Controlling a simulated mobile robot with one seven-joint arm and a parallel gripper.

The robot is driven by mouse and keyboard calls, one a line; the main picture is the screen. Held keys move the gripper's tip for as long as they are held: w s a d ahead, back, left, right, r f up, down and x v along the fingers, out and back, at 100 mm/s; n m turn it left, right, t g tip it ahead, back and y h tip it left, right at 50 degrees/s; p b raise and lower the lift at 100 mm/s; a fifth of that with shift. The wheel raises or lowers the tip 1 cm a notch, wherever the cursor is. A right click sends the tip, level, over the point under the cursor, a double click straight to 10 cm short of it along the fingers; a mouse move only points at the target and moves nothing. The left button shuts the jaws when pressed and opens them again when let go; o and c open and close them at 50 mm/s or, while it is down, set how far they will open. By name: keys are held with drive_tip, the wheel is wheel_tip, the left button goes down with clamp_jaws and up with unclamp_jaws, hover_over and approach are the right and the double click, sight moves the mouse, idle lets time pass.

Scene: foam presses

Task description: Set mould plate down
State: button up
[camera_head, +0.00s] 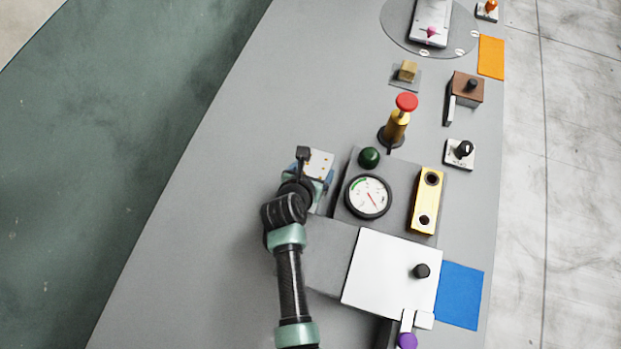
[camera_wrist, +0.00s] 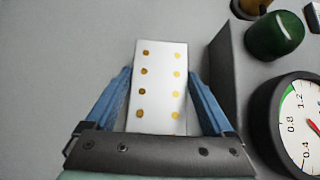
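The mould plate (camera_wrist: 161,88) is a white rectangular plate with two rows of yellow-gold dots. It also shows in the head view (camera_head: 320,161), partly covered by my gripper. My gripper (camera_wrist: 161,75) has one blue finger along each long side of the plate, with the fingertips against its edges. In the head view my gripper (camera_head: 316,176) points down just left of the gauge block. The plate's near end is hidden by the gripper body. Whether the plate touches the grey table below cannot be told.
A grey block with a round gauge (camera_head: 368,196) and a green dome (camera_head: 369,158) stands close on the right. A yellow block (camera_head: 426,200), a red-topped post (camera_head: 399,120) and a white panel (camera_head: 385,275) are nearby. The table (camera_head: 225,170) is bare to the left.

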clamp_jaws()
drive_tip(key=shift+w+r, duration=0.1)
drive_tip(key=shift+r, duration=0.1)
